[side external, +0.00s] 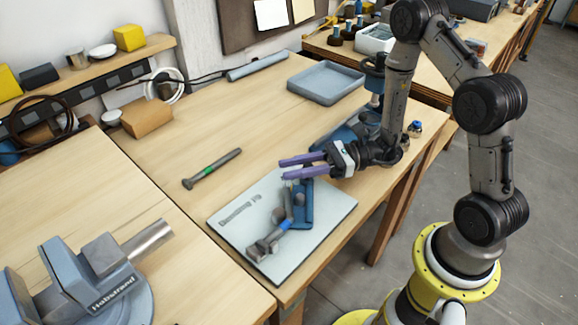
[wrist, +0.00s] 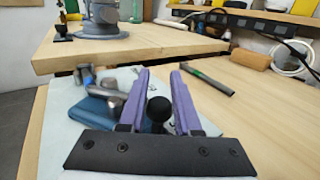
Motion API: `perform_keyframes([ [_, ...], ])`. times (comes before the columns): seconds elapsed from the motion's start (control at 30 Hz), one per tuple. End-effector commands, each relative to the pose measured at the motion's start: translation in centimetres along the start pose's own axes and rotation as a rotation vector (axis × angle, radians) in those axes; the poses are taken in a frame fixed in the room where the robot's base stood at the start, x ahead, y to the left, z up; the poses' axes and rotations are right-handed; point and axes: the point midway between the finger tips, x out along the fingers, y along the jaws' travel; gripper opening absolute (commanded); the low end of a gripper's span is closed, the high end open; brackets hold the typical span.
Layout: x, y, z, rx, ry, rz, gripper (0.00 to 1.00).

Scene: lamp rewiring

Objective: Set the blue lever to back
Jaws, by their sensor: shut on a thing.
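A blue lever fixture (side external: 304,203) stands on the pale grey board (side external: 235,226); its blue body also shows in the wrist view (wrist: 93,108), left of my fingers. A round black knob (wrist: 158,110) sits between my two purple fingers in the wrist view. It looks like the lever's end, but its stem is hidden. My gripper (side external: 284,168), also in the wrist view (wrist: 161,80), is shut on this knob, with its fingers reaching left over the board's upper part. The lever's exact tilt cannot be told.
A grey tool with a blue band (side external: 284,224) lies beside the fixture. A green-banded tool (side external: 212,168) lies on the open table to the left. A vise (side external: 88,275) stands at lower left. A grey tray (side external: 326,82) is at the back.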

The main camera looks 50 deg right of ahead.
Motion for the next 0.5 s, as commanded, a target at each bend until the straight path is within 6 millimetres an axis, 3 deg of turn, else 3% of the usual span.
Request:
perform_keyframes([
  [0.5,-4.0,2.2,0.0,-0.004,0.001,-0.012,0.0],
])
